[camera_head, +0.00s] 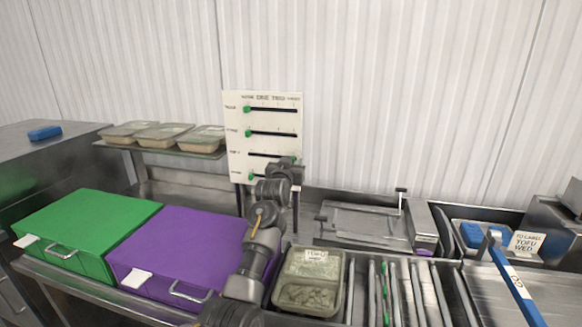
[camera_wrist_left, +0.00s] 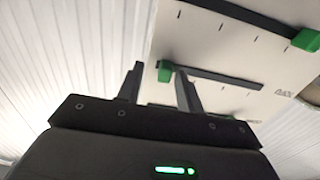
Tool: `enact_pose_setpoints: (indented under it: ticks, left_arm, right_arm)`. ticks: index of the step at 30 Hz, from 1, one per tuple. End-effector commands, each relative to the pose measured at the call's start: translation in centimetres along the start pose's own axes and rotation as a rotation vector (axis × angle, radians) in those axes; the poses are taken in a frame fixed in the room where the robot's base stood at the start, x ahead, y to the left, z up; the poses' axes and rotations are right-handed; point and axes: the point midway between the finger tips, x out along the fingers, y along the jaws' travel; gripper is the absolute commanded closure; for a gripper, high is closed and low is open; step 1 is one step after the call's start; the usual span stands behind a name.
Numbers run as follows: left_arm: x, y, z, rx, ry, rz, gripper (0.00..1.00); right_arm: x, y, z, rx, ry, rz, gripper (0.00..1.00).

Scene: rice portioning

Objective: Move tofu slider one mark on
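The pale slider board (camera_head: 262,120) stands behind the counter, with several green knobs on black tracks. Its row labels are too small to read, so I cannot tell which slider is tofu. The top two knobs (camera_head: 248,109) and the lowest knob (camera_head: 251,176) sit at the left. The third-row knob (camera_head: 295,159) is near the right end, beside my left gripper (camera_head: 292,165), which partly covers the lower board. In the left wrist view, a green knob (camera_wrist_left: 165,71) shows between the spread fingers of the left gripper (camera_wrist_left: 159,75). My right gripper is out of view.
A green box (camera_head: 85,225) and a purple box (camera_head: 185,245) stand front left. A tofu-labelled tub (camera_head: 310,280) sits beside my left arm. Filled trays (camera_head: 160,133) rest on a shelf left of the board.

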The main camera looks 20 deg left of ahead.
Motion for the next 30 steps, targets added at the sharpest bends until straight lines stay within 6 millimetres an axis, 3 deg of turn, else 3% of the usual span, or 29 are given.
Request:
enact_pose_setpoints:
  ticks: [5, 18, 24, 30]
  left_arm:
    - [-1.5, -0.1, 0.3, 0.0, 0.001, -0.003, 0.64]
    - [-8.8, 0.2, 0.3, 0.001, 0.001, 0.002, 0.64]
    - [-10.4, 0.3, 0.1, 0.002, -0.001, 0.003, 0.64]
    - [-10.7, 0.3, 0.1, 0.002, -0.001, 0.003, 0.64]
  right_arm:
    - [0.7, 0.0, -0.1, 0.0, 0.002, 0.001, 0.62]
    - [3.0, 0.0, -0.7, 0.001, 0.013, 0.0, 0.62]
    - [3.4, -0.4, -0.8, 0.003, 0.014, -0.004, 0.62]
    - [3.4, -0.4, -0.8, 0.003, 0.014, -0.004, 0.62]
